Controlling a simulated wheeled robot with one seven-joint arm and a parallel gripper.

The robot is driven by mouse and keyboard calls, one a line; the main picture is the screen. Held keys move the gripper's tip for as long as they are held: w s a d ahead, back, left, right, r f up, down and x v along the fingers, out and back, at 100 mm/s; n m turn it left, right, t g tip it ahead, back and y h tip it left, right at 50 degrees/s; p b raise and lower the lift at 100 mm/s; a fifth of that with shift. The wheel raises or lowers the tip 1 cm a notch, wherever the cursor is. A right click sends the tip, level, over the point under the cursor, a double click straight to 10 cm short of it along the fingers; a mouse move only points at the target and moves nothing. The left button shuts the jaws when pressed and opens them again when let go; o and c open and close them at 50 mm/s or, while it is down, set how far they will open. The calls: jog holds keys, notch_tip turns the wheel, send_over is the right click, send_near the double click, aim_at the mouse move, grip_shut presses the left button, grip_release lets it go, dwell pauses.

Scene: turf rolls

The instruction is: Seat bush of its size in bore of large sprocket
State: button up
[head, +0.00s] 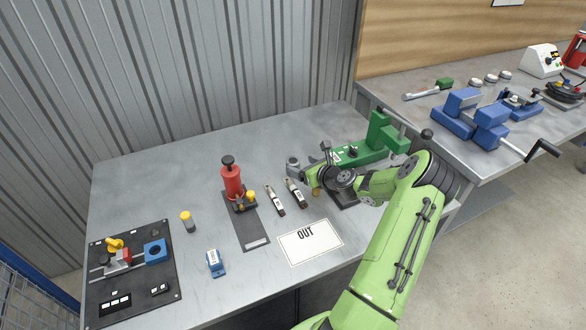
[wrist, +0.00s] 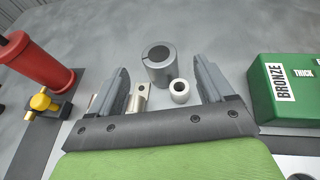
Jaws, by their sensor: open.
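My gripper (wrist: 160,82) is open, its two dark fingers spread with nothing held between them. In the wrist view, a large grey sleeve with a wide bore and a slit (wrist: 158,68) stands upright ahead, between the fingertips. A small pale ring-like bush (wrist: 180,91) lies nearer, close to the right finger. A small metal cylinder with a side hole (wrist: 139,97) is near the left finger. In the head view, the grey sleeve (head: 293,163) shows left of my wrist, which partly hides the area around the fingers. I cannot make out a large sprocket with certainty.
A green box marked BRONZE and THICK (wrist: 288,90) stands right of the gripper. A red cylinder press (head: 232,178) stands left, with two labelled tools (head: 275,201) nearby. The back left is clear.

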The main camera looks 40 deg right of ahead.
aim_at(296, 163)
jog(key=x, duration=0.4)
jog(key=shift+f+b, duration=0.15)
jog(key=shift+b, duration=0.2)
jog(key=shift+c, duration=1)
jog(key=c, duration=1.2)
notch_tip(296, 163, up, 10)
jog(key=p, duration=0.2)
jog(key=shift+p, duration=0.3)
